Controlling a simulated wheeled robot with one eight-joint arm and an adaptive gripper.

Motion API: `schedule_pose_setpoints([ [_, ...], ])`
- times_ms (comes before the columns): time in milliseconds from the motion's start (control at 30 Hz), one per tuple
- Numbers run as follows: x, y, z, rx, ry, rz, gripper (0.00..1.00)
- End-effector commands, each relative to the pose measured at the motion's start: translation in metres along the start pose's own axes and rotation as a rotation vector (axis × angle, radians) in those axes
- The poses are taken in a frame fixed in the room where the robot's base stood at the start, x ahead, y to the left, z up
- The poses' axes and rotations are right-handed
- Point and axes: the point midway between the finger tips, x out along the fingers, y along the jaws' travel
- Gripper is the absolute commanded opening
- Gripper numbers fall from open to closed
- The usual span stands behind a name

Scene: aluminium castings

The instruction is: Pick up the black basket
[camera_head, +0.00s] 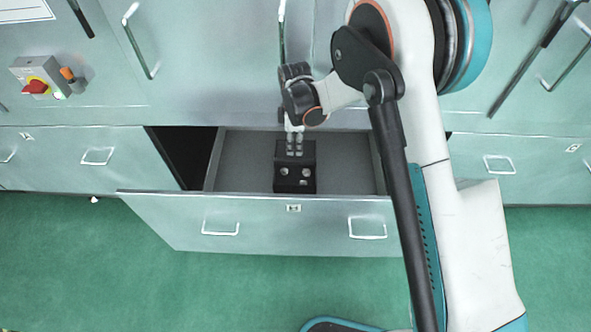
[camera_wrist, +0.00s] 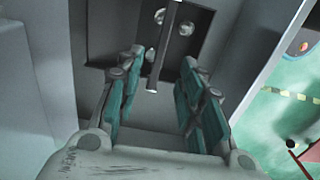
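The black basket (camera_head: 295,178) is a small dark box with pale round holes in its side. It stands in the open drawer (camera_head: 350,165). In the wrist view the basket (camera_wrist: 125,25) shows at the top, with a thin dark bar (camera_wrist: 166,45), seemingly its handle, in front of it. My gripper (camera_head: 294,138) is over the basket, pointing down into the drawer. In the wrist view my gripper (camera_wrist: 160,75) has its two teal-padded fingers apart, and the bar's lower end shows between them. I cannot tell whether a finger touches the bar.
The drawer's front panel (camera_head: 290,220) juts out over the green floor (camera_head: 80,260). Its walls stand close around the gripper. A dark gap (camera_head: 185,155) lies left of the drawer. Cabinet doors with long handles (camera_head: 137,45) rise behind, with a red switch box (camera_head: 38,84) at left.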

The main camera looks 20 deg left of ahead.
Motion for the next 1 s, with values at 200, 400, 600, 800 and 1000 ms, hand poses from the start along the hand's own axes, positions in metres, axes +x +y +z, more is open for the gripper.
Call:
schedule_pose_setpoints([
  [200, 0.035, 0.0, 0.0, 0.001, 0.0, 0.001, 0.35],
  [400, 0.047, -0.001, 0.001, 0.001, 0.0, 0.001, 0.35],
  [600, 0.077, -0.001, 0.001, 0.001, 0.0, 0.001, 0.35],
  [800, 0.089, -0.001, 0.001, 0.002, 0.0, 0.001, 0.35],
  [1000, 0.088, -0.002, 0.001, 0.002, 0.0, 0.001, 0.24],
])
